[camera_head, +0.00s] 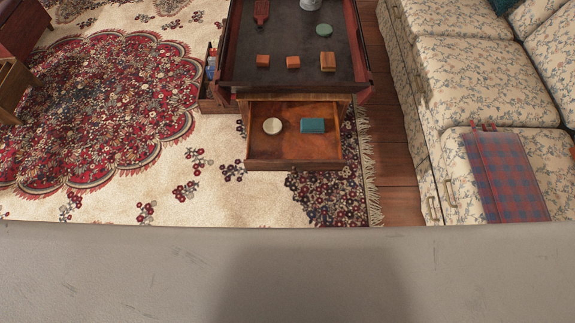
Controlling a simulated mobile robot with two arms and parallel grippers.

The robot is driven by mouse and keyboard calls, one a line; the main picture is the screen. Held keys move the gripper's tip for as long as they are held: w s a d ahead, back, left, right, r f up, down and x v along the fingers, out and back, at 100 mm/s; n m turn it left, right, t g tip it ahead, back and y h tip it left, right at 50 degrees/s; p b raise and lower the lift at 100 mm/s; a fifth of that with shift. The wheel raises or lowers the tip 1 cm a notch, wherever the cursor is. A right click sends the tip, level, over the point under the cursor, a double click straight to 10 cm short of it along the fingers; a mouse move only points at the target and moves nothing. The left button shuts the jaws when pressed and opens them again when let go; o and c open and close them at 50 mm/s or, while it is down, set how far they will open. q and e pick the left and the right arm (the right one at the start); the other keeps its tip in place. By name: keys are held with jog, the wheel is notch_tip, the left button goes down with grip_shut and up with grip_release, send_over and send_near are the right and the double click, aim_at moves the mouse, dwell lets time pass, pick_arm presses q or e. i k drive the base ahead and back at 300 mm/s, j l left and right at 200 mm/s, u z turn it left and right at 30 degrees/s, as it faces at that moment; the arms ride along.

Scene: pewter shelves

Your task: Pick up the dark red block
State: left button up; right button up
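On the dark top of a low wooden table (290,40) sit small blocks. One orange-brown block (263,60) is at left, a similar orange-brown block (293,62) is beside it, and a taller orange-brown block (328,61) is at right. A dark red, paddle-like object (261,12) lies at the table's back left. None of the small blocks looks plainly dark red, so I cannot tell which one is the dark red block. Neither of my grippers is in view.
An open drawer (280,152) below the tabletop holds a pale round object (272,126) and a teal box (312,125). A green round object (324,30) is on the table. A floral sofa (460,85) stands at right; patterned carpet (200,205) lies at left.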

aim_at(261, 60)
jog(key=i+j+z, duration=0.25)
jog(key=i+j, duration=0.2)
jog(key=j, duration=0.25)
jog(key=i+j+z, duration=0.15)
jog(key=j, duration=0.2)
jog(key=i+j+z, duration=0.1)
jog(key=i+j, duration=0.15)
jog(key=j, duration=0.15)
